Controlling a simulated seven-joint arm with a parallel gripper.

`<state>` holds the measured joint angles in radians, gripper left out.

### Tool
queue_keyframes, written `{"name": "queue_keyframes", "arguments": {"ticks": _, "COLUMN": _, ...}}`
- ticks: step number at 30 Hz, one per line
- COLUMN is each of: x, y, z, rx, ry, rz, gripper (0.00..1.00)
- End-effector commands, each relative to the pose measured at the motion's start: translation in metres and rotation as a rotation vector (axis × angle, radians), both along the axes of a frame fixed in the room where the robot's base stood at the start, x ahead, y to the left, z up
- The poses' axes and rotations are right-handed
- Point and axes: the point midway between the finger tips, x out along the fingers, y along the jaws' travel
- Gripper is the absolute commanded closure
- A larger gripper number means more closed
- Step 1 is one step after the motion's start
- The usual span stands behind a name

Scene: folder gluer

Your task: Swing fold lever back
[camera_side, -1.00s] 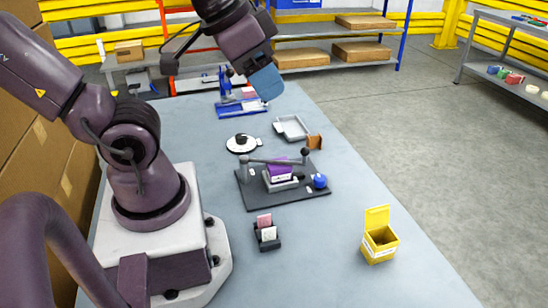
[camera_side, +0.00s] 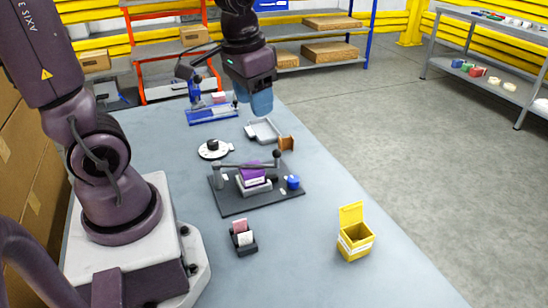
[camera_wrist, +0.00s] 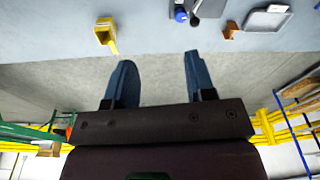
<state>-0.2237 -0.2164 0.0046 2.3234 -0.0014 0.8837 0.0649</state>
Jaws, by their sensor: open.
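The folder gluer is a dark base plate (camera_side: 232,204) on the table, with a grey block and a purple piece (camera_side: 251,176) on it. The fold lever (camera_side: 243,166) is a grey bar running across above the purple piece, from a post at the left to a dark ball knob (camera_side: 277,154) at the right. My gripper (camera_side: 262,108) is open and empty, well above and behind the gluer, with blue fingers pointing down. In the wrist view my gripper (camera_wrist: 159,72) shows its two fingers apart. The plate (camera_wrist: 211,8) is only partly in that view.
A blue knob (camera_side: 293,182) sits at the plate's right. Behind are a grey tray (camera_side: 263,132), a brown block (camera_side: 286,143) and a white disc (camera_side: 222,151). In front are a dark holder with cards (camera_side: 244,245) and an open yellow box (camera_side: 356,243). The table's right front is clear.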

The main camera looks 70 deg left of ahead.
Motion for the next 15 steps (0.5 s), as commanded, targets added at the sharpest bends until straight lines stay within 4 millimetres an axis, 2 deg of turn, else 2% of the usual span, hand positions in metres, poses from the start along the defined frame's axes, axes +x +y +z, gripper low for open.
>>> {"name": "queue_keyframes", "arguments": {"ticks": 3, "x": 0.023, "y": 0.027, "z": -0.03, "rx": -0.019, "ry": 0.096, "rz": 0.01, "gripper": 0.5}}
{"name": "queue_keyframes", "arguments": {"ticks": 9, "x": 0.053, "y": 0.066, "z": -0.075, "rx": -0.045, "ry": 0.183, "rz": -0.039, "gripper": 0.5}}
{"name": "queue_keyframes", "arguments": {"ticks": 12, "x": 0.067, "y": 0.079, "z": -0.087, "rx": -0.044, "ry": 0.188, "rz": -0.09, "gripper": 0.5}}
{"name": "queue_keyframes", "arguments": {"ticks": 15, "x": 0.081, "y": 0.084, "z": -0.081, "rx": -0.019, "ry": 0.148, "rz": -0.171, "gripper": 0.5}}
